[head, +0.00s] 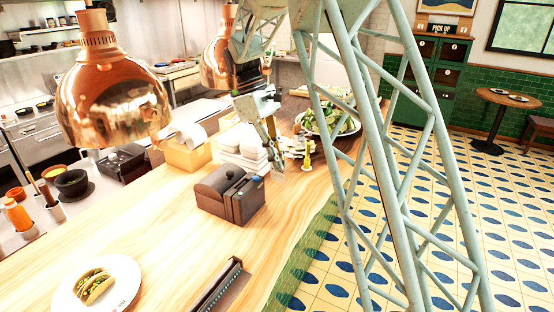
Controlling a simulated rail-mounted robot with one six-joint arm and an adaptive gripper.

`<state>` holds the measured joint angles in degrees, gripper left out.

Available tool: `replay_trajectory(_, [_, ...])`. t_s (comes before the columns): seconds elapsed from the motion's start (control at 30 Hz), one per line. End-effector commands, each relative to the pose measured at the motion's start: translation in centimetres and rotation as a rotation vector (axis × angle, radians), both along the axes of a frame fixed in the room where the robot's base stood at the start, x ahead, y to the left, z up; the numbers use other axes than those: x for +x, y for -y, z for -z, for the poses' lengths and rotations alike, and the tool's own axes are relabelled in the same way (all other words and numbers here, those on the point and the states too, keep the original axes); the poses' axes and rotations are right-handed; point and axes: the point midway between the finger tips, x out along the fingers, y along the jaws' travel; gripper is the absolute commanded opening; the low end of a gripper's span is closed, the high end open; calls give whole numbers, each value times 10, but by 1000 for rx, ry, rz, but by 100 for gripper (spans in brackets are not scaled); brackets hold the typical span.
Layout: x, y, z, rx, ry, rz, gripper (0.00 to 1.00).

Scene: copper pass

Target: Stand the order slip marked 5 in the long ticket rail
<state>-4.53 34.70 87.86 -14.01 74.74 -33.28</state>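The long ticket rail (219,288) is a dark narrow bar on the wooden counter, cut off by the bottom edge of the head view. My gripper (275,158) is over the counter, behind and to the right of the dark box-shaped machine (231,194). It points down beside a stack of white dishes. A small pale patch shows at its fingertips; I cannot tell whether it is a slip. The fingers are too small to tell open from shut. No slip with a readable 5 shows. No slip is visible in the part of the rail in view.
A plate with tacos (95,287) lies at the front left. White dishes (243,147), a yellow object (307,155) and a salad bowl (331,118) stand near my gripper. Copper lamps (111,95) hang over the counter. The counter between machine and rail is clear.

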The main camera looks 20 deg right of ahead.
Motion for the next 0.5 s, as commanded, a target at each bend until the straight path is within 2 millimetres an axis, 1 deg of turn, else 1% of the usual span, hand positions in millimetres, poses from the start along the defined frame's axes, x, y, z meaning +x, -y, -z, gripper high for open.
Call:
replay_trajectory(0.03, [-3,-1,5,2,0,54,0])
replay_trajectory(0.1, [-8,-2,8,1,-1,138,0])
replay_trajectory(0.5, [-32,-13,19,0,-9,594,0])
